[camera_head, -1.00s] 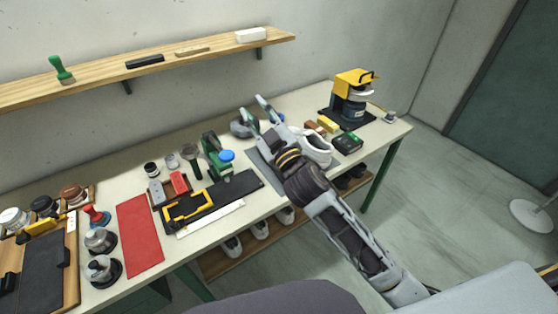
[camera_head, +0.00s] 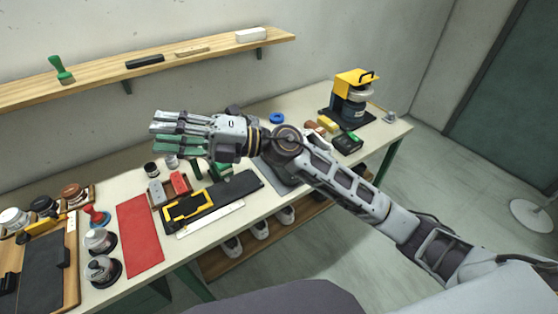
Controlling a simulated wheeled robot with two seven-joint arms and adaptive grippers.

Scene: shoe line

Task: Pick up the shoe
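My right gripper (camera_head: 155,121) is raised over the table's back middle, its fingers pointing left. Its fingertips are apart and I see no shoe between them. Green parts show just below the fingers. The white shoe is not visible on the table now; my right forearm covers the place where it stood, beside the grey mat (camera_head: 287,181). Several pale shoes stand on the lower shelf, one of them at its left end (camera_head: 232,247). My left gripper is out of view.
The table holds a red mat (camera_head: 139,235), a black mat with a yellow frame (camera_head: 187,207), a dark tray (camera_head: 43,265) and a yellow-topped machine (camera_head: 352,95). A wooden wall shelf (camera_head: 95,87) runs above.

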